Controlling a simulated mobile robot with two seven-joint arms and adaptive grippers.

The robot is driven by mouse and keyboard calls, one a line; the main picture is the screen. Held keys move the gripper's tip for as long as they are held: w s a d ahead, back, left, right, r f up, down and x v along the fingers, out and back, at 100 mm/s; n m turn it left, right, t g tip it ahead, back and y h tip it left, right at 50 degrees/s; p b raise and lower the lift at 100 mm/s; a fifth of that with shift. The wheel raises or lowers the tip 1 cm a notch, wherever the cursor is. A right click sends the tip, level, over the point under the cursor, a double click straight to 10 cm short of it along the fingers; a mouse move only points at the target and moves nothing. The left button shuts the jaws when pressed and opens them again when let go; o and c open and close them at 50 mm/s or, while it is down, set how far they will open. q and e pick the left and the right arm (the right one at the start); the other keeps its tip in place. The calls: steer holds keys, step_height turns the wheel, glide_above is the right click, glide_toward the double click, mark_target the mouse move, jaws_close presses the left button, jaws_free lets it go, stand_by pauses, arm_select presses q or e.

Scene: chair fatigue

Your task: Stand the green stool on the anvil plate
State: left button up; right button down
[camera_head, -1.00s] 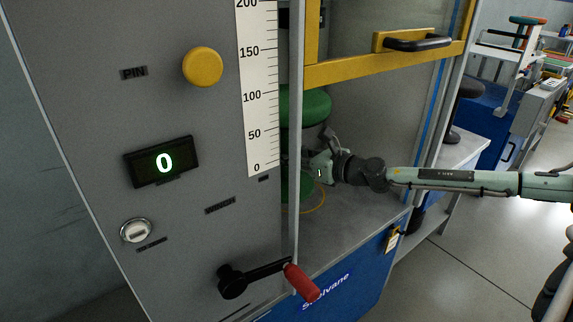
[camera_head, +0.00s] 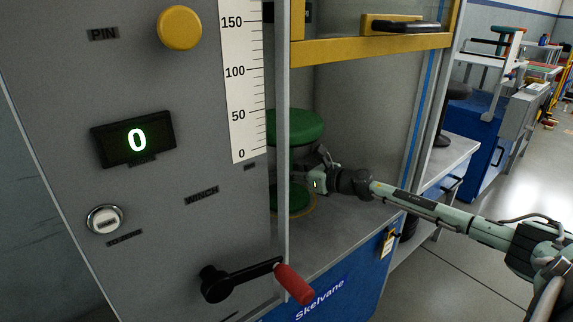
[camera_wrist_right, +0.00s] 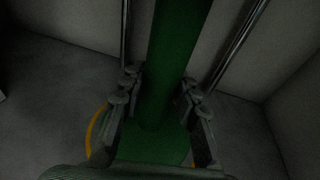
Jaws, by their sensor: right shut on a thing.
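The green stool stands upright inside the machine's bay, its round seat (camera_head: 298,126) and its base (camera_head: 294,199) partly hidden by the frame post. My right gripper (camera_head: 303,168) reaches in from the right at the stool's column. In the right wrist view the gripper (camera_wrist_right: 155,105) is shut around the green column (camera_wrist_right: 172,65), with a finger on each side. The base (camera_wrist_right: 150,149) lies below, within a yellow ring (camera_wrist_right: 94,128) that marks the anvil plate. The ring also shows in the head view (camera_head: 313,206). I cannot tell whether the base touches the plate. My left gripper is not in view.
A raised yellow-framed guard (camera_head: 375,43) hangs above the bay. The grey front panel (camera_head: 190,235) with a red-handled crank (camera_head: 293,283) stands at left. The bay floor (camera_head: 350,222) right of the stool is bare except for my arm.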

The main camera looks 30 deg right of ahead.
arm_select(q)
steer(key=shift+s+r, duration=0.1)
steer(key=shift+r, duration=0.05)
arm_select(e)
steer(key=shift+w+r, duration=0.1)
steer(key=shift+r, duration=0.15)
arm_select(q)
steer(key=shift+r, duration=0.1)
arm_select(e)
steer(key=c, duration=1.1)
jaws_free()
steer(key=shift+f, duration=0.25)
steer(key=shift+c, duration=0.2)
steer(key=shift+s, duration=0.2)
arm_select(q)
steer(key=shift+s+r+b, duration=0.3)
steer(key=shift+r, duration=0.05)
arm_select(e)
steer(key=v, duration=1.2)
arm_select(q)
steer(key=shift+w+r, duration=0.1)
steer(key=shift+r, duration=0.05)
